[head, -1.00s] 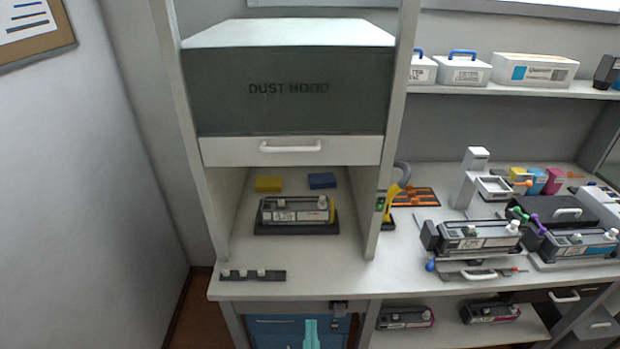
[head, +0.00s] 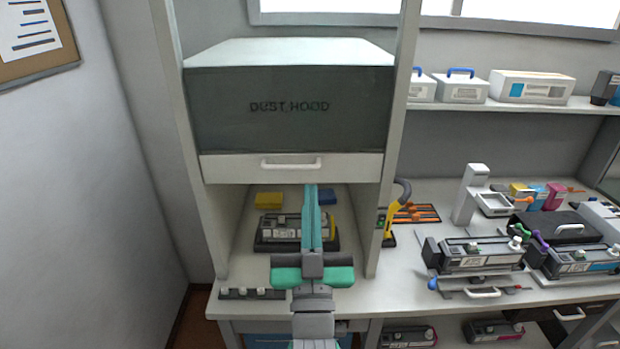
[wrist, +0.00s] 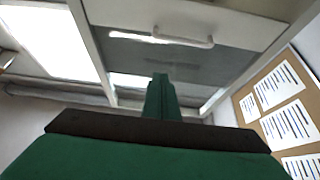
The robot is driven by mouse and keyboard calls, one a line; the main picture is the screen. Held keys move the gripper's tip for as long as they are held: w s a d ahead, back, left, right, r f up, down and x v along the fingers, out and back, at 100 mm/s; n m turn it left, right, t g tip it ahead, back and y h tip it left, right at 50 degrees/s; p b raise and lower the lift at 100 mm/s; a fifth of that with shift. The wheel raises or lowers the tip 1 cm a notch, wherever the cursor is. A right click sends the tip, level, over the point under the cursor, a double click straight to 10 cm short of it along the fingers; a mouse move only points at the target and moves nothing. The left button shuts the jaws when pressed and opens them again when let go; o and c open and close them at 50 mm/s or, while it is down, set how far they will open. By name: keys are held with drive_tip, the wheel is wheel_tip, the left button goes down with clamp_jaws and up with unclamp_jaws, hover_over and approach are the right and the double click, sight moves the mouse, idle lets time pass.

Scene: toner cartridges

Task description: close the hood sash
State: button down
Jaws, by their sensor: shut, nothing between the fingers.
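The hood sash (head: 230,168) is a white panel with a white bar handle (head: 291,165), raised high at the front of the dust hood (head: 290,105). The hood opening below it stands open. My gripper (head: 312,188) points up toward the sash, with its fingertips just below the handle's right end in the head view; contact cannot be told. Its teal fingers are together and empty. In the wrist view, the fingers (wrist: 160,80) point toward the sash, and the handle (wrist: 183,38) shows beyond and above the tips, apart from them in the picture.
Inside the hood, a toner cartridge (head: 280,228) sits on a dark base, with yellow (head: 268,200) and blue (head: 326,197) blocks behind. A small dark rack (head: 252,294) lies at the bench's front left. A yellow-handled tool (head: 390,222) stands right of the hood.

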sight(310, 171)
drive_tip(key=shift+w+r, duration=0.15)
drive_tip(key=shift+w, duration=1.4)
drive_tip(key=shift+w+r, duration=0.2)
drive_tip(key=shift+w, duration=1.35)
drive_tip(key=shift+w+r, duration=0.15)
drive_tip(key=shift+w, duration=1.4)
